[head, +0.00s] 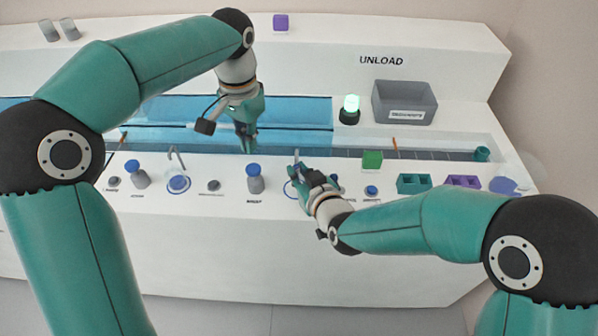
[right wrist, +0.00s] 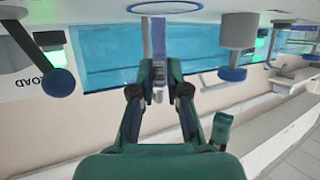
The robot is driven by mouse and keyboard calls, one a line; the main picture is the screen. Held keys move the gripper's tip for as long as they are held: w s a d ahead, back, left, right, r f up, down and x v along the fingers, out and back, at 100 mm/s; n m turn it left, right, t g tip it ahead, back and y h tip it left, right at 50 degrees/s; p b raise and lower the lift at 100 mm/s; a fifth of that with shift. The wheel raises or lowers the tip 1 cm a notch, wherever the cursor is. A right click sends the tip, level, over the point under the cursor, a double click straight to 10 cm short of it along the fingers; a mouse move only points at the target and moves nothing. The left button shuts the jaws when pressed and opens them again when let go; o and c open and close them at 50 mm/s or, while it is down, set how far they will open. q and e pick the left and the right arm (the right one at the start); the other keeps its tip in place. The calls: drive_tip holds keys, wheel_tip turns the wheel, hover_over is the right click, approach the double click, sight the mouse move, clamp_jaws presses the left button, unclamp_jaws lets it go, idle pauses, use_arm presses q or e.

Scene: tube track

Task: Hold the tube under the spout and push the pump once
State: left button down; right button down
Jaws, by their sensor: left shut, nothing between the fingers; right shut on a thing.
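My right gripper (head: 298,172) is shut on a slim pale tube (right wrist: 158,45), held above a blue ring (head: 288,190) marked on the counter. The ring also shows in the right wrist view (right wrist: 164,7), where the picture is upside down. The spout at this ring cannot be made out behind the gripper. The pump, a grey bottle with a blue top (head: 254,170), stands just left of the ring; a grey bottle with a blue cap also shows in the wrist view (right wrist: 237,35). My left gripper (head: 249,149) is shut and empty, above and behind the pump, apart from it.
Another hooked spout (head: 175,155) over a ring and another blue-topped bottle (head: 137,175) stand to the left. A green block (head: 372,159), teal rack (head: 413,184) and purple rack (head: 463,182) stand right. A lit green lamp (head: 350,106) and grey UNLOAD bin (head: 405,102) are behind.

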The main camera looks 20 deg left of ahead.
drive_tip(key=shift+s, duration=0.1)
